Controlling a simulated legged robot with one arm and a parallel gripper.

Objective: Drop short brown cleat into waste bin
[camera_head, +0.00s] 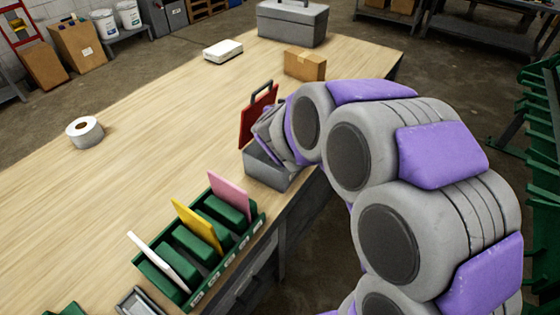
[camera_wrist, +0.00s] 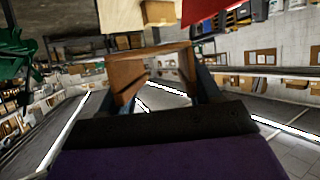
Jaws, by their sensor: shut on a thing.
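In the wrist view a brown piece, the short brown cleat (camera_wrist: 126,76), sits between the fingers of my gripper (camera_wrist: 158,84). The gripper is shut on it. In the head view my wrist is by an open grey box with a red lid (camera_head: 246,128), at the table's right edge. My arm hides part of that box, and I cannot make out the cleat there. I cannot identify a waste bin in either view.
The wooden table (camera_head: 150,130) holds a green rack (camera_head: 205,240) with coloured cards, a tape roll (camera_head: 85,131), a small cardboard box (camera_head: 305,65), a white box (camera_head: 223,50) and a grey toolbox (camera_head: 292,24). Green shelving (camera_head: 540,130) stands at the right, across open floor.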

